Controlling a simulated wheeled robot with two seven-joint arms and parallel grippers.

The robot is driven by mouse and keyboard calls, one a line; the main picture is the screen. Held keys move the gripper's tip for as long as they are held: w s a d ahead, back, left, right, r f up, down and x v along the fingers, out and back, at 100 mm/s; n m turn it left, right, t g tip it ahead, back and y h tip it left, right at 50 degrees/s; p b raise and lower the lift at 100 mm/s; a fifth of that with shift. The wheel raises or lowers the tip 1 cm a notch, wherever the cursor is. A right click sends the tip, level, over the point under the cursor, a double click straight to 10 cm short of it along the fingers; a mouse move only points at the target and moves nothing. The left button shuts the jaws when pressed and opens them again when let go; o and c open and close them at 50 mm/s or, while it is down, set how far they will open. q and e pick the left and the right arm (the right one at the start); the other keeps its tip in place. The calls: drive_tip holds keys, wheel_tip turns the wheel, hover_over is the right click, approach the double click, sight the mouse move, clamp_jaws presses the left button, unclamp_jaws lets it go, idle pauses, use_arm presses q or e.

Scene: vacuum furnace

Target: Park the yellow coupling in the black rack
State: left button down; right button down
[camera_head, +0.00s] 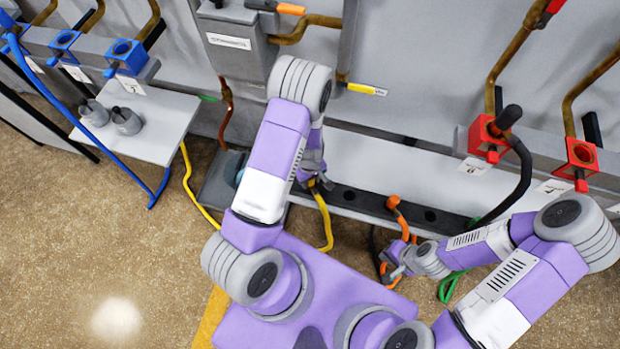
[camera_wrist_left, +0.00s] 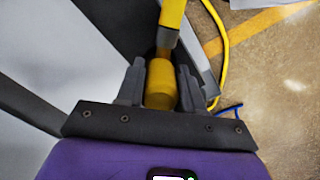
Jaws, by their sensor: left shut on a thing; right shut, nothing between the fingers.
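My left gripper (camera_head: 315,182) is shut on the yellow coupling (camera_wrist_left: 161,84). In the left wrist view the coupling sits between the two grey fingers, with its narrower yellow end pointing up the picture. In the head view the gripper and arm mostly hide the coupling; its yellow hose (camera_head: 327,222) hangs beside it. The gripper is over the left part of the black rack (camera_head: 460,219), a long dark bar with round holes. I cannot tell whether the coupling is above a hole or in it. My right gripper (camera_head: 396,271) is shut and empty, in front of the rack.
An orange coupling (camera_head: 393,203) stands in the rack, its orange hose looping down near my right gripper. A green hose (camera_head: 447,287) lies to the right. Red ports (camera_head: 486,138) and blue ports (camera_head: 128,56) line the wall. A white table (camera_head: 150,140) holds two grey cups.

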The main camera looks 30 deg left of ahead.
use_arm(q)
drive_tip(key=shift+f, duration=0.1)
drive_tip(key=c, duration=0.6)
unclamp_jaws()
drive_tip(key=shift+c, duration=0.2)
wheel_tip(320, 180, up, 8)
drive_tip(key=p, duration=0.3)
drive_tip(key=shift+f, duration=0.15)
drive_tip(key=shift+s, duration=0.1)
